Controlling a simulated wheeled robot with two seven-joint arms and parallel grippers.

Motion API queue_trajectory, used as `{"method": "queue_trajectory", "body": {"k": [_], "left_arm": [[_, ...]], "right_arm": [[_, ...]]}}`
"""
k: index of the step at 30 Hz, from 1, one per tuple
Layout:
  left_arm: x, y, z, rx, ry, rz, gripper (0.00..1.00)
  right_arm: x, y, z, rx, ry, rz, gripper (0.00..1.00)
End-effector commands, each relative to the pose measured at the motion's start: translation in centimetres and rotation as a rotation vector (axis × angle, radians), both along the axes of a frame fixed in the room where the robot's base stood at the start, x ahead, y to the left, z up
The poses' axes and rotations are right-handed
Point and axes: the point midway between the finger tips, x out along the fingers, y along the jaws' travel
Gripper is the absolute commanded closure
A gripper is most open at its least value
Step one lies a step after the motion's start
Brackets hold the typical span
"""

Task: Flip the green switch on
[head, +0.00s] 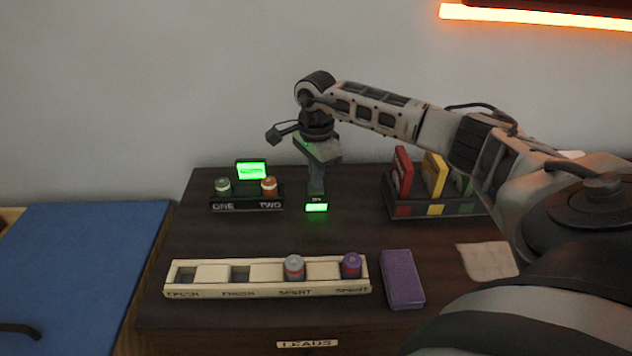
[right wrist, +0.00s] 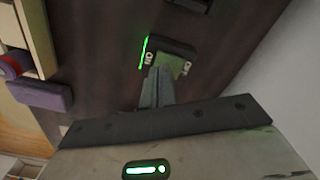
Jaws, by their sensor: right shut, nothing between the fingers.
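The switch box (head: 316,208) is small and dark with a lit green panel on its front, in the middle of the dark cabinet top. In the right wrist view the switch box (right wrist: 172,56) shows a green glow along one edge. My right gripper (head: 316,190) points down onto it, shut and empty. In the right wrist view the fingertips (right wrist: 157,92) are at the box and seem to touch it. They hide part of its top, so the lever's position cannot be told. My left gripper is not in view.
Left of the switch, a holder (head: 233,207) marked ONE and TWO carries two cells and a lit green display (head: 251,170). In front lie a cream tray (head: 210,292) with two cells and a purple block (head: 402,279). A card rack (head: 402,209) stands at right.

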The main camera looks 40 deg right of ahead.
Motion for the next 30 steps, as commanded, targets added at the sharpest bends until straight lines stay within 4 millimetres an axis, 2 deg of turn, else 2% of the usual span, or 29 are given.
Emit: {"method": "queue_trajectory", "body": {"k": [1,17,30], "left_arm": [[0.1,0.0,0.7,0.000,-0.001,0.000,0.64],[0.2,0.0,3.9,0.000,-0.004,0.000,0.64],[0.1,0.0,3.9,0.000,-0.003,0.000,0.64]], "right_arm": [[0.0,0.0,0.8,0.000,-0.001,0.000,1.00],[0.0,0.0,5.1,-0.001,-0.001,0.000,1.00],[0.0,0.0,5.2,0.000,-0.001,0.000,1.00]]}}
